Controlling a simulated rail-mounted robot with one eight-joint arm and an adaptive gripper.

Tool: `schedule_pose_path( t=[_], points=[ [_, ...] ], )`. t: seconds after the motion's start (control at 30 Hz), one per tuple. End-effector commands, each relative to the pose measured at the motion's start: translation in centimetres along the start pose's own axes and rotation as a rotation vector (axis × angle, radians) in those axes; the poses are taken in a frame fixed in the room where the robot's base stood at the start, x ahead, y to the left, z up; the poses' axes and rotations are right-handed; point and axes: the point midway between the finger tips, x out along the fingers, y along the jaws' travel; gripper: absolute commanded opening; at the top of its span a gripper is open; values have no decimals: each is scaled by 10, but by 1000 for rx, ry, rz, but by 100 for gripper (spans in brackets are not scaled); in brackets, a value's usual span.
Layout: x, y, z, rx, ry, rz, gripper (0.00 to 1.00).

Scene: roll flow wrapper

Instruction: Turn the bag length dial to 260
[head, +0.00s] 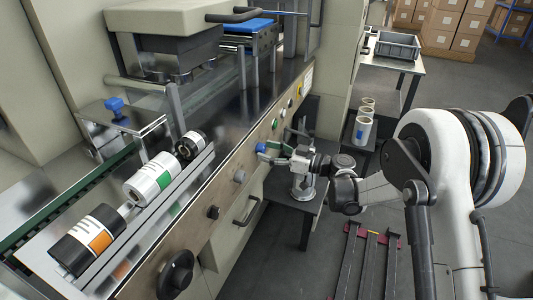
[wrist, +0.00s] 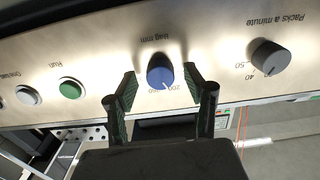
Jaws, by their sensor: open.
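The bag length dial (wrist: 160,72) is a blue knob on the metal panel, under an upside-down label that reads like "Bag mm". Its white mark points toward the picture's bottom, slightly right, near small numbers that are hard to read, one looking like 200. The dial also shows in the head view (head: 261,147), partly beside the fingers. My gripper (wrist: 160,76) is open, with one dark green finger on each side of the dial and a gap to the knob on both sides. In the head view my gripper (head: 273,146) reaches the panel from the right.
A grey "Packs a minute" dial (wrist: 269,57) sits right of the blue dial. A green button (wrist: 70,88) and a pale button (wrist: 28,95) sit to its left. In the head view, a black handwheel (head: 175,274) and a drawer handle (head: 247,211) project from the machine front.

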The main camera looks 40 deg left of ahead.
Motion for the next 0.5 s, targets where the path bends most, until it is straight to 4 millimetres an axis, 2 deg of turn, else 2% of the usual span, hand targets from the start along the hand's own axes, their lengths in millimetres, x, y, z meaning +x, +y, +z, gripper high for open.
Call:
schedule_pose_path(
  t=[0.13,0.4,0.5],
  points=[
    [7,0,0,0,0,-1,48],
    [8,0,0,0,0,-1,48],
    [8,0,0,0,0,0,35]
  ],
)
